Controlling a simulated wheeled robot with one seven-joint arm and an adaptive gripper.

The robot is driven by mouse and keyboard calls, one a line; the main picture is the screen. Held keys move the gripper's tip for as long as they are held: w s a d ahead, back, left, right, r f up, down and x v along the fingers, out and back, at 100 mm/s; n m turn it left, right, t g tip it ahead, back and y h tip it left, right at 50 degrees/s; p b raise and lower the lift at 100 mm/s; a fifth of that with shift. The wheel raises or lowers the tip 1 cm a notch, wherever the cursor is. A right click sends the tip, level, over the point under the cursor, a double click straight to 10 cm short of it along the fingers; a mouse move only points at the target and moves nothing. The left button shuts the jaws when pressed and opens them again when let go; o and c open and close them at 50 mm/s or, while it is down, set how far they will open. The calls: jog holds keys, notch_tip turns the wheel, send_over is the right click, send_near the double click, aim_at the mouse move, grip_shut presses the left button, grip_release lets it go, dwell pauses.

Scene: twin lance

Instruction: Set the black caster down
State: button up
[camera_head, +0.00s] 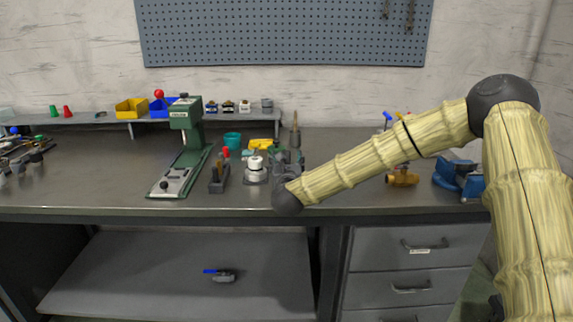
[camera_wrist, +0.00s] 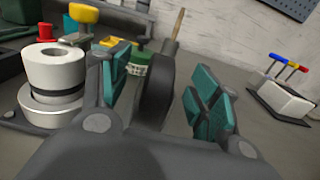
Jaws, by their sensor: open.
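The black caster (camera_wrist: 156,88) shows in the wrist view as a dark round wheel between my gripper's fingers. It looks upright, with a visible gap to the right finger; whether the left finger touches it I cannot tell. Its lower part is hidden behind my gripper's body. My gripper (camera_wrist: 160,95) is open, with teal pads on both fingers. In the head view my gripper (camera_head: 287,163) is low over the middle of the workbench (camera_head: 330,190), near its front. The caster cannot be made out clearly there.
A white and grey cylindrical part (camera_wrist: 55,80) stands close left of my gripper. A green press (camera_head: 186,140) and a dark hand plane (camera_head: 219,178) are farther left. A brass valve (camera_head: 402,178) and a blue vise (camera_head: 460,178) are at the right. A wooden-handled tool (camera_head: 295,132) stands behind.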

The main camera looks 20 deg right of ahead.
jog(key=shift+x, duration=1.25)
grip_shut()
jog(key=shift+r, duration=0.1)
